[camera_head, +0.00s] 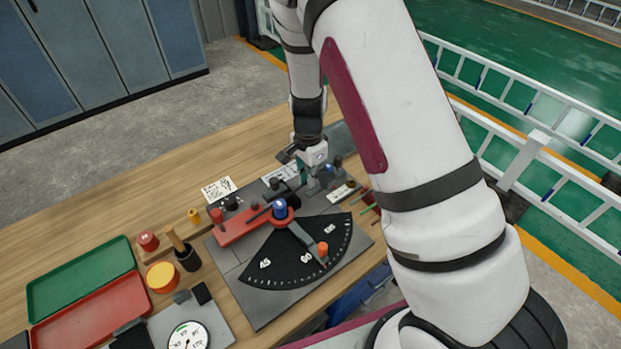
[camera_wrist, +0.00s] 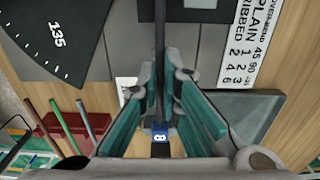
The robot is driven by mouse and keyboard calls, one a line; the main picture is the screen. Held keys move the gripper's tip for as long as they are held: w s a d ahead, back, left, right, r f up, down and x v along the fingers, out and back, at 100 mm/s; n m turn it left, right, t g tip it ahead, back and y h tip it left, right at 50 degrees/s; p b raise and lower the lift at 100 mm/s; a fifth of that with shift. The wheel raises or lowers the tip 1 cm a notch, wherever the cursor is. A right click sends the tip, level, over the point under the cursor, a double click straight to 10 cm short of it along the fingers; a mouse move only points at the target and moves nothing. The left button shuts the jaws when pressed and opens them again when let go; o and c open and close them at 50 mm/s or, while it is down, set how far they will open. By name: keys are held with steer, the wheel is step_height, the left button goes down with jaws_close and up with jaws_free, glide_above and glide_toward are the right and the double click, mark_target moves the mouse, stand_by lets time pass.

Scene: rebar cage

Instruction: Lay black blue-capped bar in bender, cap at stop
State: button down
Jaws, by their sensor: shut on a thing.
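My gripper (camera_wrist: 160,92) has teal-lined fingers and is shut on a black bar (camera_wrist: 159,45), seen in the wrist view. The bar's blue cap (camera_wrist: 160,134) is on the near side of the fingers, and its other end runs out of the top of the picture. The bender has a grey plate (camera_head: 262,305), a black angle dial (camera_head: 285,268), a red block (camera_head: 237,230) and a blue-topped centre pin (camera_head: 280,208). I cannot make out the stop.
Several coloured bars (camera_wrist: 59,125) stand in a red holder (camera_wrist: 75,130). A label card (camera_wrist: 250,40) lies beside the bender. Green (camera_head: 80,262) and red (camera_head: 125,283) trays, a yellow round tin (camera_head: 162,276) and a dial gauge (camera_head: 188,337) occupy the near left. Bare wood lies behind the trays.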

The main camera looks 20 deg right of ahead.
steer(key=shift+r, duration=0.15)
steer(key=shift+r+p, duration=1.1)
steer(key=shift+r, duration=2.55)
steer(key=shift+a+f, duration=0.1)
steer(key=shift+f, duration=0.4)
steer(key=shift+w+a+f+y, duration=0.15)
steer(key=shift+a+f+y, duration=0.25)
steer(key=shift+f+y, duration=0.15)
steer(key=shift+b, duration=0.3)
steer(key=shift+f+b, duration=0.85)
steer(key=shift+f, duration=2.65)
